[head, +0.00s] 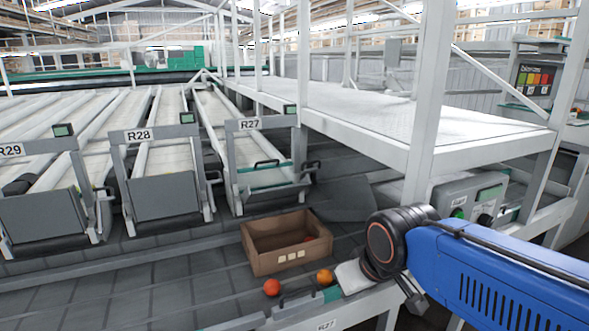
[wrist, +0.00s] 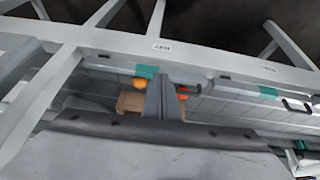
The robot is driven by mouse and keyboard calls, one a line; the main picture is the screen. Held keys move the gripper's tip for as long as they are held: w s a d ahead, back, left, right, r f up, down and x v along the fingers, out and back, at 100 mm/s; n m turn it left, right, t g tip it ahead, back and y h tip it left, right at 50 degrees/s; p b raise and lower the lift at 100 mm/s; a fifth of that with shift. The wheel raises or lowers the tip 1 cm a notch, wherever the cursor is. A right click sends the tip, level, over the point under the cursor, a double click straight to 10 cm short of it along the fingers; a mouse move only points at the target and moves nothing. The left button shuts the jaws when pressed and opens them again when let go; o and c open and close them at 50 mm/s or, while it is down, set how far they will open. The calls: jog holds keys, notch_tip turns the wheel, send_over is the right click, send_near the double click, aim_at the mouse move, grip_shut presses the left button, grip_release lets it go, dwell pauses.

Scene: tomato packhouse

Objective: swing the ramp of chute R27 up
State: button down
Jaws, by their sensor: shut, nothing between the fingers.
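Chute R27 (head: 220,115) slopes down at the far side of the belt, under a frame with the R27 label (head: 249,124). Its lower end has a grey end piece (head: 265,193), a green strip and a dark handle. A second, partly cut R27 label (head: 327,325) is on the near rail, beside a dark handle and green pieces. In the wrist view the label (wrist: 161,47) appears upside down. My gripper (wrist: 160,82) is shut and empty above the near rail and belt. In the head view my wrist largely hides it. I cannot tell whether it touches anything.
An open cardboard box (head: 262,263) sits on the grey belt. A red tomato (head: 271,287) and an orange tomato (head: 324,276) lie near it. Chutes R28 (head: 165,197) and R29 (head: 40,215) are left of R27. A white platform (head: 370,115) stands at the right.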

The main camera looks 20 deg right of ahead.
jog(key=w+d+r+n+t+h, duration=0.1)
jog(key=w+d+r+n+t, duration=0.2)
jog(key=w, duration=1)
jog(key=w+d+n+t, duration=0.3)
jog(key=w+d+t, duration=0.1)
jog(key=w, duration=0.9)
jog(key=n+t+y, duration=0.2)
jog(key=n+t, duration=0.8)
jog(key=n, duration=0.2)
send_near(312, 162)
jog(key=x, duration=0.6)
jog(key=shift+w, duration=0.25)
jog(key=shift+w+d, duration=0.1)
jog(key=w+g, duration=0.1)
jog(key=w+r+g, duration=0.1)
jog(key=w+g, duration=0.1)
jog(key=shift+w+r, duration=0.2)
jog(key=w+g, duration=0.2)
jog(key=w, duration=0.6)
jog(key=shift+a+f+g, duration=0.2)
jog(key=shift+f+g, duration=0.2)
jog(key=shift+f, duration=0.1)
